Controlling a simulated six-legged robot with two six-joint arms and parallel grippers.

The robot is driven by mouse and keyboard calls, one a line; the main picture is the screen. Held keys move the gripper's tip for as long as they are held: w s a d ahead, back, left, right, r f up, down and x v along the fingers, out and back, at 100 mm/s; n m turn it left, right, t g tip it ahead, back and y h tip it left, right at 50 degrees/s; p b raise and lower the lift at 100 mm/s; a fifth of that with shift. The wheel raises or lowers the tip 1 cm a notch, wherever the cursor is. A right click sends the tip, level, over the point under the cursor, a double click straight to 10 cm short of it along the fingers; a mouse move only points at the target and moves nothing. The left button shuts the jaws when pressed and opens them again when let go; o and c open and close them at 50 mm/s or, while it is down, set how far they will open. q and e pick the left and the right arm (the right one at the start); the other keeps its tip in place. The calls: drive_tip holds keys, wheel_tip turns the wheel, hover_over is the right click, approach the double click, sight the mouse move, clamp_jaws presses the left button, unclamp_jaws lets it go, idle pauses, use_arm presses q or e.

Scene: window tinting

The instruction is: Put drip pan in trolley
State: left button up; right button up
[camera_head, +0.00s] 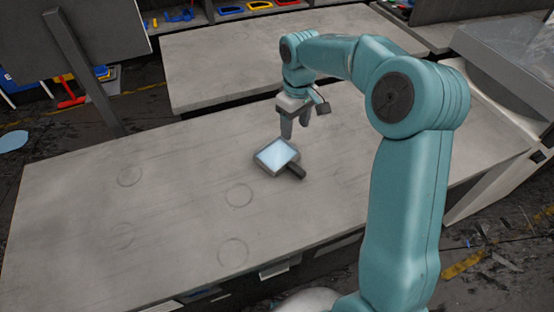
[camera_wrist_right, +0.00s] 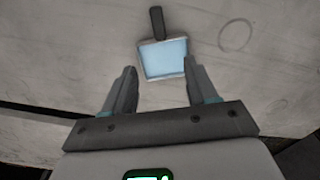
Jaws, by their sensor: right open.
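The drip pan (camera_head: 277,156) is a small square grey pan with a pale blue inside and a dark handle. It lies flat on the grey worktable (camera_head: 90,200), its handle pointing to the lower right. My right gripper (camera_head: 295,130) is open and empty, just above and behind the pan in the head view. In the right wrist view the pan (camera_wrist_right: 163,58) lies beyond the open fingers, its handle pointing away from them. No trolley can be told for sure in these frames. My left gripper is not in view.
A second grey table (camera_head: 220,70) stands behind, with coloured tools beyond it. A dark panel on a post (camera_head: 75,50) stands at the left. A grey box-like unit (camera_head: 505,60) is at the right. The worktable's left half is clear, with faint ring marks.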

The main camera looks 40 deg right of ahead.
hover_over(293, 165)
wheel_tip(293, 165, down, 11)
drive_tip(key=shift+s+d+r+p, duration=0.1)
drive_tip(key=shift+d+r+p, duration=0.05)
drive_tip(key=shift+p, duration=0.15)
drive_tip(key=shift+s+f, duration=0.1)
drive_tip(key=shift+f, duration=0.1)
drive_tip(key=f, duration=0.1)
drive_tip(key=f+p, duration=0.1)
drive_tip(key=f, duration=0.3)
drive_tip(key=shift+w, duration=0.3)
drive_tip(key=shift+s+r, duration=0.1)
drive_tip(key=shift+c, duration=0.3)
clamp_jaws()
drive_tip(key=shift+r, duration=0.1)
